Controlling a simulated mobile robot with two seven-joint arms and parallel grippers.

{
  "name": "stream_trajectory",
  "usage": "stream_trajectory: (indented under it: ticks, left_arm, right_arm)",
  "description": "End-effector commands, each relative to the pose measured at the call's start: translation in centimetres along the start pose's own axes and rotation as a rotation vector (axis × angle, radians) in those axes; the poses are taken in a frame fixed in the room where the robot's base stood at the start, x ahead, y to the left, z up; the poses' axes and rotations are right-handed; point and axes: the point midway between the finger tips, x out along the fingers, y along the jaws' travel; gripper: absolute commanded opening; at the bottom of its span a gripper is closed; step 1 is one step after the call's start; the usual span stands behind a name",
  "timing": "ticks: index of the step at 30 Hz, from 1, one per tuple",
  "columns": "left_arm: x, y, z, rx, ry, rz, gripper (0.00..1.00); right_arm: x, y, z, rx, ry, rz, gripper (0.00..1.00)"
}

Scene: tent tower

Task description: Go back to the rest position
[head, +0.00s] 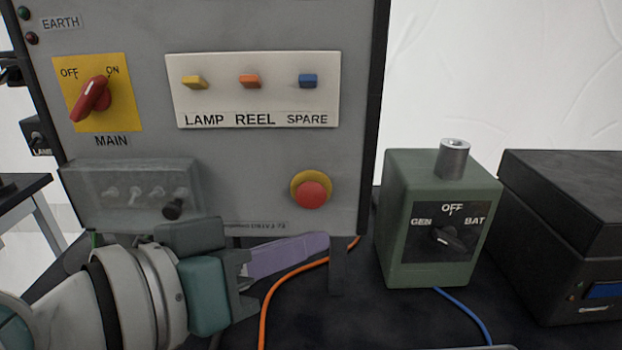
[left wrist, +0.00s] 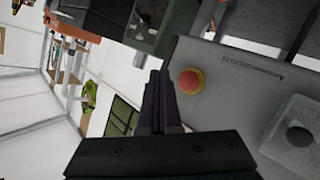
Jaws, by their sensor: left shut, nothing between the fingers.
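My left gripper (head: 290,252) comes in from the lower left in the head view, its purple fingers pointing right, in front of the lower edge of the grey panel (head: 240,200). The fingers are shut and hold nothing. In the left wrist view, the shut fingers (left wrist: 158,95) point up the picture, beside the red button (left wrist: 190,82) on the panel. The red button (head: 312,194) with its yellow collar is above and right of the fingertips in the head view. My right gripper is not in view.
The panel carries a red MAIN switch (head: 92,95), a LAMP, REEL, SPARE strip (head: 252,90) and a clear cover (head: 130,193). A green switch box (head: 440,215) and a black case (head: 565,220) stand to the right. Orange (head: 285,277) and blue (head: 462,308) cables lie on the dark table.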

Motion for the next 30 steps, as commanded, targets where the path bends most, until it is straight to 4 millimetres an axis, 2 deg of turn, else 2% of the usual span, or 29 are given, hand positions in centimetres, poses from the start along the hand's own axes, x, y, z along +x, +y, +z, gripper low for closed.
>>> stream_trajectory:
  ticks: [10,14,17,20,21,25,27,28,30]
  left_arm:
    - [-0.1,0.0,0.1,0.002,-0.006,-0.002,0.00]
    - [-2.0,0.4,1.7,0.031,-0.102,-0.040,0.00]
    - [-5.8,0.0,4.3,0.071,-0.267,-0.137,0.00]
    - [-11.5,-1.4,7.0,0.087,-0.466,-0.299,0.00]
    - [-14.0,-2.1,7.8,0.084,-0.538,-0.370,0.00]
    - [-21.6,-3.5,9.4,0.049,-0.731,-0.581,0.00]
    - [-25.6,-3.6,9.6,0.020,-0.816,-0.687,0.00]
    - [-25.6,-2.7,7.6,0.025,-0.805,-0.673,0.00]
    - [-26.1,-1.6,5.4,0.028,-0.801,-0.669,0.00]
  right_arm:
    - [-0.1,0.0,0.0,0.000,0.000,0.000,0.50]
    - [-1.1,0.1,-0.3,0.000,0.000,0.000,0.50]
    - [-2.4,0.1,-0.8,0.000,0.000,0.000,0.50]
    - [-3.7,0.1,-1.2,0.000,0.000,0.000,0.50]
    - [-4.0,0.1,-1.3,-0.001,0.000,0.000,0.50]
    - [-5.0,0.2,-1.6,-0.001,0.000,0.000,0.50]
    - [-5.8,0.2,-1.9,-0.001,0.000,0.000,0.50]
    - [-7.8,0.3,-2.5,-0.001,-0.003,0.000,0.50]
    - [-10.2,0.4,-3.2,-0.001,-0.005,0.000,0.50]
